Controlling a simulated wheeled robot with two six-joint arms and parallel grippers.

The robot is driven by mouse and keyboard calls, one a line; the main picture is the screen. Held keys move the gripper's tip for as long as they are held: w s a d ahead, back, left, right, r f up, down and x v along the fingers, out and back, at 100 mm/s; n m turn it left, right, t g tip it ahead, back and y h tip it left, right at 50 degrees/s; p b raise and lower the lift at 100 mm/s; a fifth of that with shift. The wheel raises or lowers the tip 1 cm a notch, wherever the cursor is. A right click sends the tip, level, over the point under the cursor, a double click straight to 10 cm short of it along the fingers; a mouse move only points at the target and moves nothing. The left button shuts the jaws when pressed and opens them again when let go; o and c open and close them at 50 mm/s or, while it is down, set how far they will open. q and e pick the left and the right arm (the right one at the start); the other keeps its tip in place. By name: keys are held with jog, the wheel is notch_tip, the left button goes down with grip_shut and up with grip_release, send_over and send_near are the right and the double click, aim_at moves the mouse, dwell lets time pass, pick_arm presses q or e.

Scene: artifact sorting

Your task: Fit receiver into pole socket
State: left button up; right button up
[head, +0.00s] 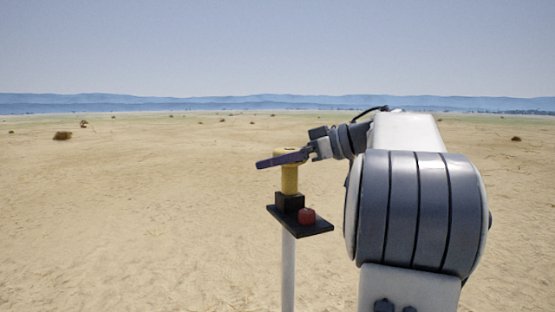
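A yellow receiver (290,182) stands upright above a black block, the socket (289,202), on the dark plate of a pole (288,265). Its lower end meets the top of the block; how deep it sits inside cannot be seen. My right gripper (280,159) reaches in from the right at the receiver's upper part. One dark finger crosses in front of the yellow body, and the other is hidden behind it. The gripper looks shut on the receiver. My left gripper is not in view.
A red round knob (307,216) sits on the plate (312,230), right of the block. My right arm fills the right side. Open sandy ground with scattered dry shrubs (62,136) lies all around, and the left side is clear.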

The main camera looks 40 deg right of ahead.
jog(key=b+v, duration=0.2)
jog(key=v, duration=0.8)
jog(key=shift+s+r, duration=0.15)
jog(key=shift+s, duration=0.05)
jog(key=shift+w, duration=0.1)
